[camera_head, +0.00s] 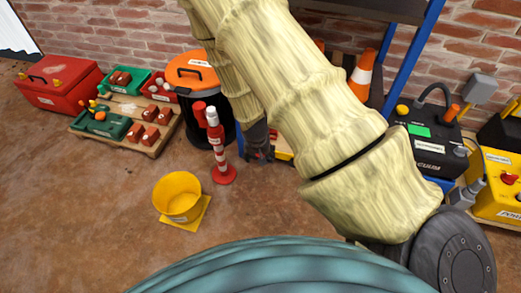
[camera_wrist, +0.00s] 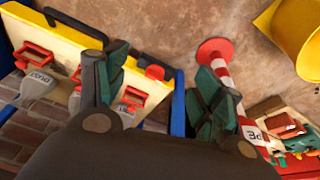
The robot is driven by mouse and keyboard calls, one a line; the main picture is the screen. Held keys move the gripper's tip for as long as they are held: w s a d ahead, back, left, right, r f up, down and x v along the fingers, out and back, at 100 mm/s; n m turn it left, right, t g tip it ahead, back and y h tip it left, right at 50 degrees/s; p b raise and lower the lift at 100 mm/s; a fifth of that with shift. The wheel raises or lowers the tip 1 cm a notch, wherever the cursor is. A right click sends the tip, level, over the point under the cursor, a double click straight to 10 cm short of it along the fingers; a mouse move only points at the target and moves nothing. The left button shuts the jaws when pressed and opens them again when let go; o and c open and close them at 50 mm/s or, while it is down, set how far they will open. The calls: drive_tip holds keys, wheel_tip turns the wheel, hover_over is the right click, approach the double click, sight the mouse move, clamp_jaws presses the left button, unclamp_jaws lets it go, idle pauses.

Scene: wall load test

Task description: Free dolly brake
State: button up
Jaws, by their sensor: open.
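My gripper (camera_head: 260,153) is low in the middle of the head view, partly hidden behind my pale arm. In the wrist view, my gripper (camera_wrist: 163,85) has its two dark green fingers spread, with nothing between them. A yellow-topped unit with blue edges (camera_wrist: 60,42) lies left of the fingers there; I cannot tell for certain that it is the dolly. It carries a black handle (camera_wrist: 76,24) and red brackets (camera_wrist: 36,54) with grey tags (camera_wrist: 40,84). The left finger overlaps this unit in the picture; contact cannot be told. No brake can be clearly identified.
A red-and-white post (camera_head: 218,150) stands just left of my gripper. An orange-lidded black bin (camera_head: 192,70) and a pallet of toolboxes (camera_head: 160,135) are farther left. A vacuum unit (camera_head: 428,145) is at right.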

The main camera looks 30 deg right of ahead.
drive_tip(key=w+d+f+m+h+b, duration=0.1)
drive_tip(key=w+d+f+m+b, duration=0.3)
drive_tip(key=w+b, duration=0.6)
drive_tip(key=shift+n+t, duration=0.3)
drive_tip(key=shift+n, duration=0.4)
drive_tip(key=b+x, duration=0.2)
drive_tip(key=x, duration=0.1)
drive_tip(key=b+x, duration=0.2)
drive_tip(key=x, duration=0.2)
drive_tip(key=s+b+x, duration=0.1)
drive_tip(key=b+x, duration=0.1)
drive_tip(key=x, duration=0.2)
drive_tip(key=shift+s+d, duration=0.1)
drive_tip(key=shift+d, duration=0.3)
drive_tip(key=shift+c, duration=0.2)
drive_tip(key=c, duration=1)
